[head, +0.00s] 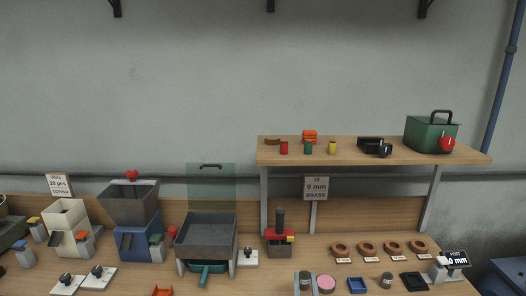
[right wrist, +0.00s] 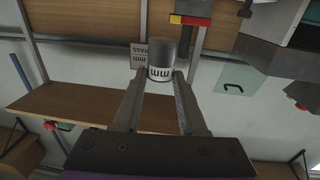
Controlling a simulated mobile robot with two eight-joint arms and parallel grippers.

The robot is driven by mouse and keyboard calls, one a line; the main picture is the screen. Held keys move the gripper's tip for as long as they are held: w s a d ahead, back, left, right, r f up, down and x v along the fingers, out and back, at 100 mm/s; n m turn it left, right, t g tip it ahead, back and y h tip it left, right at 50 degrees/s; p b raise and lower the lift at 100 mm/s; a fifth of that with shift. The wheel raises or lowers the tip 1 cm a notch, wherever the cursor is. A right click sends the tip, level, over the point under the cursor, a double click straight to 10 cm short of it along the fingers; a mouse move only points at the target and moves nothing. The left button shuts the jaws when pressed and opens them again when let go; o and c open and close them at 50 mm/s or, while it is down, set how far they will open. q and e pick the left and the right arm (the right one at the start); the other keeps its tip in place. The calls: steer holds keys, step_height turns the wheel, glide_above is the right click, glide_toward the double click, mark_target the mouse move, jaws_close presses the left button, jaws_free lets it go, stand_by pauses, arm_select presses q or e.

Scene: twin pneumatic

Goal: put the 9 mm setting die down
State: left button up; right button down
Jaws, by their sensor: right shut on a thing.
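The 9 mm setting die is a grey cylinder (right wrist: 160,60) with a pale band and dark "mm" lettering in the right wrist view. My right gripper (right wrist: 159,80) is shut on it, with one finger on each side. I cannot make out either gripper in the head view, and my left gripper is in neither view. A red and black press with a yellow part (head: 279,236) stands on the bench. A sign reading 9 mm (head: 317,188) hangs behind it, below the shelf.
The wooden shelf (head: 375,150) carries small coloured cans and a green box (head: 430,133). Brown rings (head: 367,248) lie on the bench below. A blue tray (head: 357,286), a small grey cylinder (head: 387,280) and a black tray (head: 413,282) sit near the front. Hoppers stand at left.

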arm_select(q)
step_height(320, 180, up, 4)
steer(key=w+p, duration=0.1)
steer(key=p, duration=0.1)
arm_select(e)
steer(key=shift+d+f+m+h, duration=1.15)
steer(key=shift+d+h, duration=0.55)
steer(key=shift+d, duration=1.25)
steer(key=a+n+y+b, duration=0.1)
steer(key=a+b, duration=0.1)
steer(key=a+r+n+y+b, duration=0.1)
steer(key=a+y, duration=0.1)
steer(key=a, duration=0.1)
steer(key=a+r+n+y+b, duration=0.1)
steer(key=a+y+b, duration=0.1)
steer(key=a, duration=0.1)
steer(key=shift+a+b, duration=0.15)
steer(key=shift+b, duration=0.2)
arm_select(q)
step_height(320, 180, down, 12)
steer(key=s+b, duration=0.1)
steer(key=b, duration=0.4)
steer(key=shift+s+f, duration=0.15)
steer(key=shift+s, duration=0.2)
arm_select(e)
steer(key=s+a+r+n+y, duration=0.2)
steer(key=a+y, duration=0.3)
steer(key=a, duration=0.3)
steer(key=shift+n+g, duration=0.3)
steer(key=shift+n, duration=0.45)
